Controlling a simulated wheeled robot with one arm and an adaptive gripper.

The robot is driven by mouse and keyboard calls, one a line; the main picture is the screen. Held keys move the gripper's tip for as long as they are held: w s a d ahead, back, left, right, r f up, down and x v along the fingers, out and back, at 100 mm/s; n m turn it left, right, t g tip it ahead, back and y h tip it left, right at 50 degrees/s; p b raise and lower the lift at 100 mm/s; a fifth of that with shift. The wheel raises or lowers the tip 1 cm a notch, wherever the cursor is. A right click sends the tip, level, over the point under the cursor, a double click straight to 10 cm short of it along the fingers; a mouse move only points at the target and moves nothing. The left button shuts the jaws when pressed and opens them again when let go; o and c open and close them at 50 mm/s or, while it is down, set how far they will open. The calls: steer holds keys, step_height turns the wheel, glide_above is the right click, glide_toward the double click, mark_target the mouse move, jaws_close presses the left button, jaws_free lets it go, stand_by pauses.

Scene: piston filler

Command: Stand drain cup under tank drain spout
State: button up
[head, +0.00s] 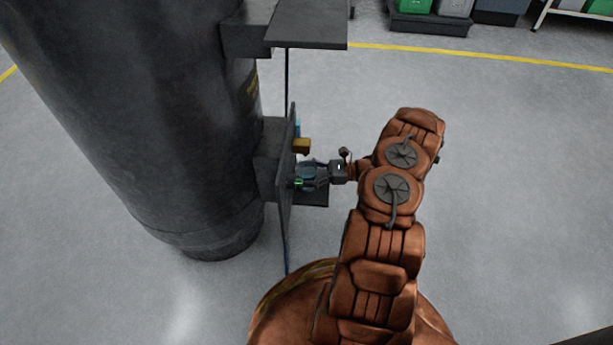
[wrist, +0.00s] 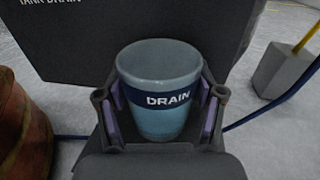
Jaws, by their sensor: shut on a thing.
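The drain cup (wrist: 160,123) is a pale blue tapered cup with a dark band reading DRAIN. It is upright and looks empty in the wrist view. My gripper (head: 309,178) is shut on it, with purple pads on both sides of the cup. In the head view, the cup is small and mostly hidden by the gripper. A brass-coloured block (head: 302,146), seemingly the drain spout, sticks out from the dark panel (head: 286,190) just above the gripper. The panel, lettered TANK DRAIN (wrist: 90,35), stands behind the cup in the wrist view.
A small dark ledge (head: 316,199) lies below the gripper at the panel. The large dark tank (head: 140,110) stands to the left, with a dark plate (head: 308,22) higher up. A grey block (wrist: 283,74) and a blue line (wrist: 262,112) show at right. The floor right is clear.

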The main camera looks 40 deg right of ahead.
steer(key=o, duration=1.2)
steer(key=shift+c, duration=0.2)
steer(key=shift+d+r, duration=0.15)
steer(key=shift+s+d+p, duration=0.25)
steer(key=shift+d+p, duration=0.05)
steer(key=shift+p, duration=0.05)
steer(key=p+v, duration=0.3)
steer(key=v, duration=0.8)
